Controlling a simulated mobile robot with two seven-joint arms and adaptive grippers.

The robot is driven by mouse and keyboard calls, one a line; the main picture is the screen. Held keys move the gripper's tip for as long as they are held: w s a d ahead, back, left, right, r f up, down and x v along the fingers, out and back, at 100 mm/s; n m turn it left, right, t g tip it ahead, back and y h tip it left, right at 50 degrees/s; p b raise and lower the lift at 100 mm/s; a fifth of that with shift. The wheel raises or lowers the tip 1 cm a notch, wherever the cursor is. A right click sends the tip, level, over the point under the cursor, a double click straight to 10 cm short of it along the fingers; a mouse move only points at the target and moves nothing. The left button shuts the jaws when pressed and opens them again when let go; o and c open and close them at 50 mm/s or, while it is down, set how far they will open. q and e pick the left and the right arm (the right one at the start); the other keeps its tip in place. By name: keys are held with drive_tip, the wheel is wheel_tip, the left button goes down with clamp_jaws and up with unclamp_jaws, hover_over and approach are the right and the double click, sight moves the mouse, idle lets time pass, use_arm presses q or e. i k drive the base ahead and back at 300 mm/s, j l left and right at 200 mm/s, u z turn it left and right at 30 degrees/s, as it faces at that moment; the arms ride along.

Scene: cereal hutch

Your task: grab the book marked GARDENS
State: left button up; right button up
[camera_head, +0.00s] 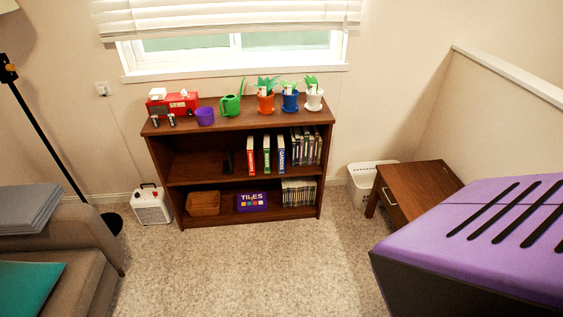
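Three upright books stand side by side on the upper shelf of the brown bookcase (163,160), below the window. One is red (250,156), one is green and white (266,154) and one is blue (281,151). The lettering on the blue spine seems to read GARDENS, but it is very small and I cannot be sure. A row of thin cases (305,147) stands just right of the blue book. Neither of my grippers is in view.
Carpet (255,262) is clear before the bookcase. A sofa (72,245) stands left, a wooden side table (425,183) and white bin (358,180) right. A large purple-topped shape (455,230) fills the lower right. Potted plants (290,103) line the bookcase top.

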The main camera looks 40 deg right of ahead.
sight(280, 147)
drive_tip(key=i+l+z, duration=0.4)
drive_tip(key=i+l, duration=0.7)
drive_tip(key=l, duration=0.6)
drive_tip(key=i+l+z, duration=0.45)
drive_tip(key=i+l, duration=0.85)
drive_tip(key=l, duration=0.05)
